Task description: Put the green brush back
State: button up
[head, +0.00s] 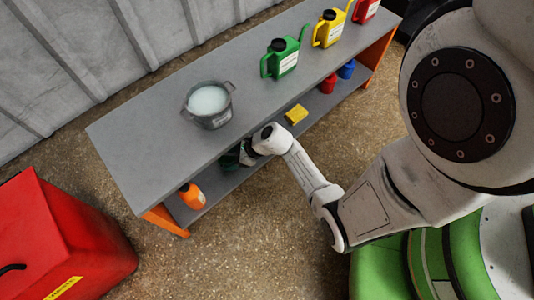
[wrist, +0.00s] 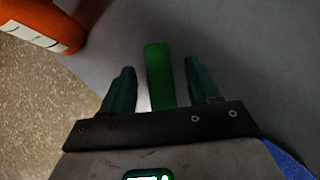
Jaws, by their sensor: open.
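The green brush (wrist: 160,75) shows in the wrist view as an upright green strip between the two fingers of my gripper (wrist: 160,90). Gaps are visible on both sides of it, so the fingers are apart from it and open. Its lower end is hidden behind the gripper's dark front edge. In the head view my gripper (head: 236,158) reaches in at the lower shelf (head: 222,180), under the grey tabletop. I cannot make out the brush there.
An orange bottle (head: 192,196) stands on the lower shelf, left of my gripper; a yellow sponge (head: 297,114) lies to the right. On the tabletop (head: 150,150) are a pot of pale liquid (head: 209,105) and green (head: 282,58), yellow and red cans. A red box (head: 60,240) stands front left.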

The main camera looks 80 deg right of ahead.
aim_at(227, 159)
jog(key=p+v, duration=0.2)
jog(key=v, duration=0.2)
jog(key=shift+w+a+r, duration=0.1)
jog(key=shift+r, duration=0.15)
jog(key=s+d+p, duration=0.2)
jog(key=s, duration=0.9)
jog(key=shift+s+d+f, duration=0.15)
jog(key=shift+s+f, duration=0.2)
